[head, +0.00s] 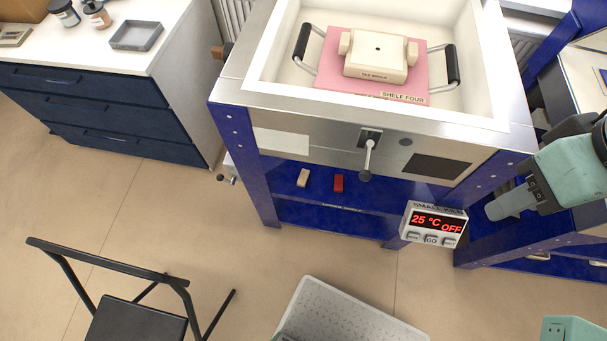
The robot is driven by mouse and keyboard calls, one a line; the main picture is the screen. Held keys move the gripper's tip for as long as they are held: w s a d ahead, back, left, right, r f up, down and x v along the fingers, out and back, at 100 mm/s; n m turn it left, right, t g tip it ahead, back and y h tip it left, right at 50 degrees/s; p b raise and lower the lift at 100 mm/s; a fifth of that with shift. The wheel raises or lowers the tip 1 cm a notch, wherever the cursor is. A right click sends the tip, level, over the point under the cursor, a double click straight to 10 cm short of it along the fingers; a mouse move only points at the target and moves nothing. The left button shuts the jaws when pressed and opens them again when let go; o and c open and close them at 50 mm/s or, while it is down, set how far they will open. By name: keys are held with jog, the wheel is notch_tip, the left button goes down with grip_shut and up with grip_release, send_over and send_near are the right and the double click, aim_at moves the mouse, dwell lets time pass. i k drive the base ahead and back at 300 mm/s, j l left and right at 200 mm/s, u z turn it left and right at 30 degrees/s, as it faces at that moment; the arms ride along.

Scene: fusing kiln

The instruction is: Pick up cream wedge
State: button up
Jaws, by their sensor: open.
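The cream wedge (303,178) is a small pale tan block lying on the blue shelf below the kiln, towards its left side. A red block (338,183) lies just right of it, with a small gap between them. Part of my teal and dark arm shows at the right edge, well right of both blocks. No gripper fingers can be made out in the head view.
The kiln (262,92) above holds a pink shelf (330,75) bearing a cream mould (378,60). A latch handle (367,160) and controller (434,226) project at the front. A black chair (135,320) and grey perforated platform (345,315) stand on the floor.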

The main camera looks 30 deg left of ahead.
aim_at(302, 178)
jog(key=u, duration=1.25)
jog(key=l+u, duration=0.45)
jog(key=l, duration=0.35)
